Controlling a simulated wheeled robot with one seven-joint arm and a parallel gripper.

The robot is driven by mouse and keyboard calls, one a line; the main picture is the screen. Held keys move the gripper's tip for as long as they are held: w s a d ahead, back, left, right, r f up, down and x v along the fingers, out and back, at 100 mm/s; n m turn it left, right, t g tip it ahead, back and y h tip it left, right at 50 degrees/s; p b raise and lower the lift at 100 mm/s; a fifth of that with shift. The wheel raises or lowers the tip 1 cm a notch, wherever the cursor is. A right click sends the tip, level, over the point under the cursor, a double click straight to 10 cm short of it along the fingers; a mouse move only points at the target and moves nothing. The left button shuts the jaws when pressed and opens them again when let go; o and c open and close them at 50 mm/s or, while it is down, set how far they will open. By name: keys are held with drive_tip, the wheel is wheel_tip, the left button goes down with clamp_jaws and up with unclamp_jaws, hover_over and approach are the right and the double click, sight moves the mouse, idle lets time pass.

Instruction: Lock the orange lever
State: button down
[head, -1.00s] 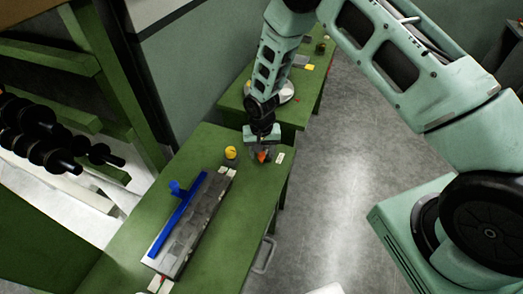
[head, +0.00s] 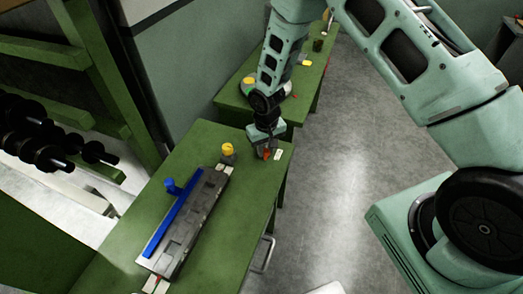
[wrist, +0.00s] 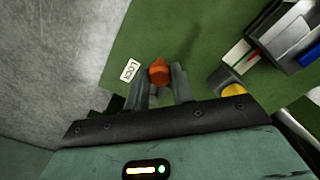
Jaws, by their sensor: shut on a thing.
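The orange lever (wrist: 158,72) stands up between my gripper's two fingers in the wrist view. It also shows in the head view (head: 266,154) near the far right corner of the green table (head: 205,148). My gripper (wrist: 160,84) is shut on the lever from above, and its fingers hide the lever's lower part and base. In the head view my gripper (head: 266,148) mostly covers the lever. A white label reading LOCK (wrist: 130,70) lies flat on the table just left of the lever in the wrist view, and right of it in the head view (head: 278,155).
A yellow knob (head: 228,148) on a dark base stands left of my gripper in the head view. A long grey fixture with a blue bar (head: 175,220) lies further along the table. Another green table (head: 233,100) stands beyond. The grey floor at right is clear.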

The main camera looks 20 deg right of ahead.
drive_tip(key=d+n, duration=0.1)
drive_tip(key=n, duration=0.1)
drive_tip(key=d+n+b, duration=0.1)
drive_tip(key=shift+s+f+n+b, duration=0.1)
drive_tip(key=shift+s+n+b, duration=0.1)
drive_tip(key=shift+n+b, duration=0.15)
drive_tip(key=d+n, duration=0.1)
drive_tip(key=n, duration=0.1)
drive_tip(key=shift+d+n+b, duration=0.3)
drive_tip(key=shift+d+n, duration=0.05)
drive_tip(key=n, duration=0.1)
drive_tip(key=d+n, duration=0.1)
drive_tip(key=shift+w+d+n, duration=0.15)
drive_tip(key=shift+w+n, duration=0.15)
drive_tip(key=shift+w+d+n, duration=0.25)
drive_tip(key=shift+d+n, duration=0.1)
drive_tip(key=shift+n, duration=0.4)
drive_tip(key=shift+w+d+n, duration=0.2)
drive_tip(key=shift+d+n, duration=0.15)
drive_tip(key=shift+n, duration=0.4)
drive_tip(key=c, duration=1.2)
unclamp_jaws()
drive_tip(key=shift+o, duration=0.2)
wheel_tip(320, 180, up, 18)
drive_tip(key=b, duration=0.3)
drive_tip(key=shift+f+b, duration=0.15)
drive_tip(key=shift+b, duration=0.2)
